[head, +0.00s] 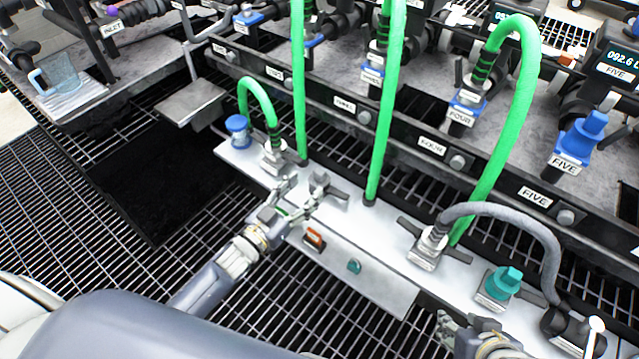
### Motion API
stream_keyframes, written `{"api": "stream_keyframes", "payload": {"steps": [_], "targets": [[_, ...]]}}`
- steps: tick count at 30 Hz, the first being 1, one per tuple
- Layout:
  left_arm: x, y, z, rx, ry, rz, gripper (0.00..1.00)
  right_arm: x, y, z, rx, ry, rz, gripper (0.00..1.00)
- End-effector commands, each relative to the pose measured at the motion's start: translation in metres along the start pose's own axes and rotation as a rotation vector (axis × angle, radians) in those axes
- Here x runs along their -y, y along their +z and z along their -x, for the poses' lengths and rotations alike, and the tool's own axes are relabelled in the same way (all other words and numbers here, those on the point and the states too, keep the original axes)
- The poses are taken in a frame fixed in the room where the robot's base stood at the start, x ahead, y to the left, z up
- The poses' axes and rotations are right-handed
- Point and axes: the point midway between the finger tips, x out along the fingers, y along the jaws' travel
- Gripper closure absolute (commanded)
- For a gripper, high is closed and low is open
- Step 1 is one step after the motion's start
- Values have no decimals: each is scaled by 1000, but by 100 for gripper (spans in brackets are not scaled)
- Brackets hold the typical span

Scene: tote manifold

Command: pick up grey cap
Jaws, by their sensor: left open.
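My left gripper (300,192) is open over the white ledge, its fingers apart. A small dark grey piece (339,194) shows on the ledge just beyond its right finger. It may be the grey cap, but the fingers partly cover it and I cannot tell its shape. The gap between the fingers looks empty. My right gripper (447,326) shows only in part at the bottom edge, below the ledge, and its jaw state is unclear.
The white ledge (375,270) also carries a blue cap (237,128), a teal cap (505,281) and a grey hose (515,217). Green hoses (388,110) rise behind the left gripper. The manifold rail (395,133) runs behind. Open grating (75,225) lies left.

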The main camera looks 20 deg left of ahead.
Motion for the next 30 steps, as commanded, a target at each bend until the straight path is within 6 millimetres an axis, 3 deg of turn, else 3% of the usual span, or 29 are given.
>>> {"api": "stream_keyframes", "payload": {"steps": [10,21,30], "targets": [[-1,2,-22,1,0,1,45,4,-28,-5,-126,-8,3,60],[-3,4,-58,1,-1,0,45,12,-92,0,-412,-23,8,60],[-3,3,-68,2,-1,0,45,14,-106,5,-480,-27,9,60]]}}
